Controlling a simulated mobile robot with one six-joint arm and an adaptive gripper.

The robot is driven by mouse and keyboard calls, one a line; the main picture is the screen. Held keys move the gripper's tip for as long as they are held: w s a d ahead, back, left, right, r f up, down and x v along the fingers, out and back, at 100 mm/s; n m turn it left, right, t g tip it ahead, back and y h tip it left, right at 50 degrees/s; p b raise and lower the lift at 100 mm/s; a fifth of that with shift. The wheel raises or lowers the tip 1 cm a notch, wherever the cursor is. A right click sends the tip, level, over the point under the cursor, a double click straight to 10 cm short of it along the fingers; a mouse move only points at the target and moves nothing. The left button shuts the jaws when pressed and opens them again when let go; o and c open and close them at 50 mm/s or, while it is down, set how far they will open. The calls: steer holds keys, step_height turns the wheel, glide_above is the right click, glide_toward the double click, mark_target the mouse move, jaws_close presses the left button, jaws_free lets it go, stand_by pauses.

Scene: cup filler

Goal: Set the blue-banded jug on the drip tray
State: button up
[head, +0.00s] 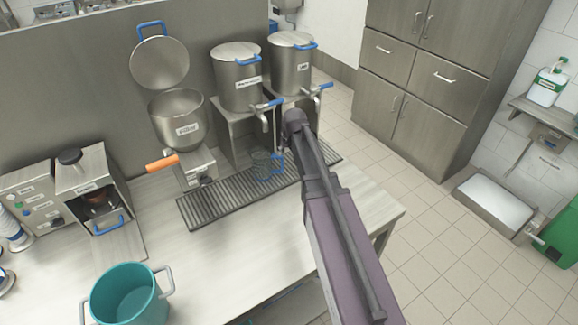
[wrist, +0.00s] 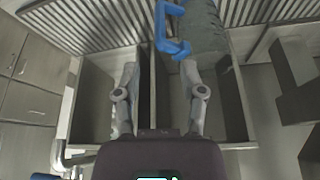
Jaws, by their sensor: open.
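The jug (head: 261,164), greyish and see-through with a blue handle (head: 277,162), appears to stand upright on the slatted drip tray (head: 212,205), toward its right half. In the wrist view the jug (wrist: 207,28) is partly cut off by the top edge, with its blue handle (wrist: 169,28) facing me and the slats of the tray (wrist: 95,22) behind. My gripper (wrist: 160,68) is open and empty. Its fingertips lie just short of the handle; the right one is very close to the handle's lower end, and I cannot tell whether they touch. In the head view my arm hides the fingers.
Two lidded steel urns (head: 237,85) (head: 291,68) with blue-handled taps stand behind the tray. A steel hopper dispenser (head: 178,118) with an orange handle is left of them. A teal bucket (head: 124,298) stands front left. The counter (head: 235,255) before the tray is clear.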

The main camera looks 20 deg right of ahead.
steer(key=s+a+g, duration=0.1)
steer(key=s+g, duration=0.1)
steer(key=s, duration=1)
steer(key=s+a+f+m+g, duration=0.1)
steer(key=s+a+g, duration=0.1)
steer(key=s, duration=1)
steer(key=shift+s+a+f+h, duration=0.2)
steer(key=shift+h, duration=0.1)
steer(key=shift+f, duration=0.1)
